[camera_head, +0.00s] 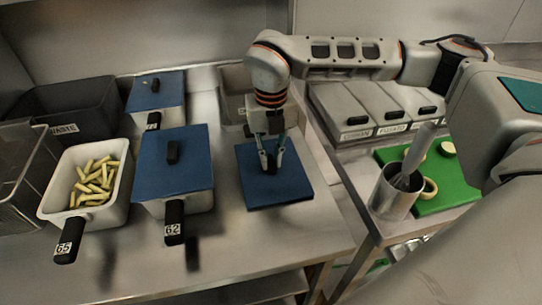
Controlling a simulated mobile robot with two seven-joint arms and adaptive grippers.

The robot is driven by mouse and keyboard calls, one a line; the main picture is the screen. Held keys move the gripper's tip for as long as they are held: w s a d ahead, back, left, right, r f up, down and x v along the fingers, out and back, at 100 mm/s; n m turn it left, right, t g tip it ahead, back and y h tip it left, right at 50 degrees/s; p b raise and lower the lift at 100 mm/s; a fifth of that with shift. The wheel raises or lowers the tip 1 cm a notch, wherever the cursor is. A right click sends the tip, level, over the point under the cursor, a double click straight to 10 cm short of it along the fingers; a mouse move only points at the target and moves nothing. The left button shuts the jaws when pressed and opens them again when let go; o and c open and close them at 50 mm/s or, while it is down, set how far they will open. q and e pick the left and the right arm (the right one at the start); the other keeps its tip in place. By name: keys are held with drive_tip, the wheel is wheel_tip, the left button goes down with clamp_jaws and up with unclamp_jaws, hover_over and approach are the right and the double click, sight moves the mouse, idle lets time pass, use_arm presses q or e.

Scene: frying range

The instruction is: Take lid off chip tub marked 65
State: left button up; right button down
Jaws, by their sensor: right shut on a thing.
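The chip tub marked 65 (112,215) stands open at the left of the steel counter, its black handle toward the front. Pale chips (96,180) lie inside it. A blue lid (283,190) lies flat at or just above the counter, right of the tub marked 62; I cannot tell whether it touches the counter. My right gripper (270,165) points down over this lid, shut on its knob, which the fingers mostly hide. My left gripper is not in view.
The tub marked 62 (170,200) has its blue lid on, between tub 65 and the loose lid. Another blue-lidded tub (155,93) stands behind. A dark waste bin (90,97) and wire basket (22,190) are at left. A steel pot (393,196) and green board (453,190) are at right.

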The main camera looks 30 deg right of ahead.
drive_tip(key=c, duration=1.9)
unclamp_jaws()
drive_tip(key=shift+f, duration=0.1)
wheel_tip(320, 180, up, 12)
drive_tip(key=shift+r, duration=0.1)
